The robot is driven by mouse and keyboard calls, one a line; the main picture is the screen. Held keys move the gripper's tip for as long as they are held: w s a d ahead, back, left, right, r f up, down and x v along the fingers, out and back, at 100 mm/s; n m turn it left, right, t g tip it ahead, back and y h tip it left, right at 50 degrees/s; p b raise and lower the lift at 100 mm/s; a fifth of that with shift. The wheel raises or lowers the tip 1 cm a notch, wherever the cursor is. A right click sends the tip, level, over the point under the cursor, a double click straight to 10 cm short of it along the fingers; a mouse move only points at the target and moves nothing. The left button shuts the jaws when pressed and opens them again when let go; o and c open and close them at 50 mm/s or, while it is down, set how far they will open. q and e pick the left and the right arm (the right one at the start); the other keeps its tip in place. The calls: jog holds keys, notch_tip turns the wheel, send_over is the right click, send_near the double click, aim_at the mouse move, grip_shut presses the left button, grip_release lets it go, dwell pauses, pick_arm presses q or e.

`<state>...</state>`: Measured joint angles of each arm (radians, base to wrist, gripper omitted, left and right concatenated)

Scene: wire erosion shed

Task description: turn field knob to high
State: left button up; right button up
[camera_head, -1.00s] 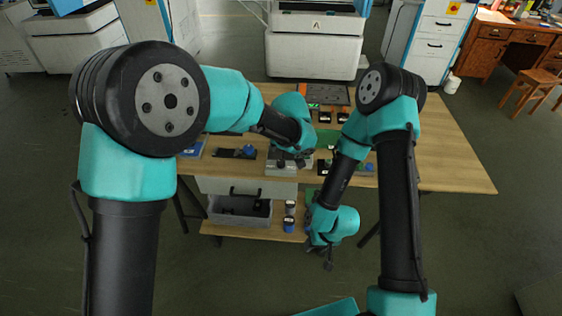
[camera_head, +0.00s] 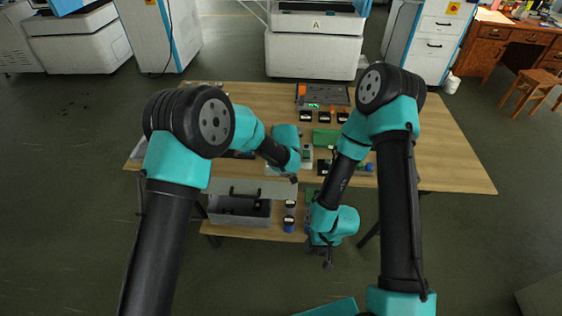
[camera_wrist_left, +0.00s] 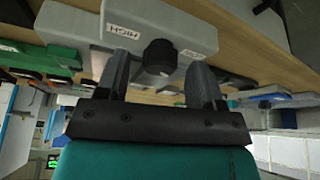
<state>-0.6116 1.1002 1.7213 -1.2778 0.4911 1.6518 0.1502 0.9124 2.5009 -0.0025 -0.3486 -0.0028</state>
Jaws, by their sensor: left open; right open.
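In the left wrist view, a dark round knob (camera_wrist_left: 160,57) sits on the face of a light grey box (camera_wrist_left: 165,22). A label reading HIGH (camera_wrist_left: 124,31), upside down in the picture, is left of the knob, and a smaller label (camera_wrist_left: 194,54) is at its right. My left gripper (camera_wrist_left: 161,66) is open, its fingers on either side of the knob with gaps between. The knob's setting is unclear. In the head view my left wrist (camera_head: 290,160) hides most of the box. My right gripper (camera_head: 328,259) is open and empty, low in front of the table.
The wooden table (camera_head: 440,165) is clear at its right. A dark device with a green display (camera_head: 315,105) stands at the back. A grey bin (camera_head: 238,218) and a blue-based item (camera_head: 289,226) are on the lower shelf.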

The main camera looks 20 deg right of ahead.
pick_arm(q)
jog(key=shift+w+f, duration=0.15)
jog(key=shift+f, duration=0.1)
jog(key=c, duration=0.9)
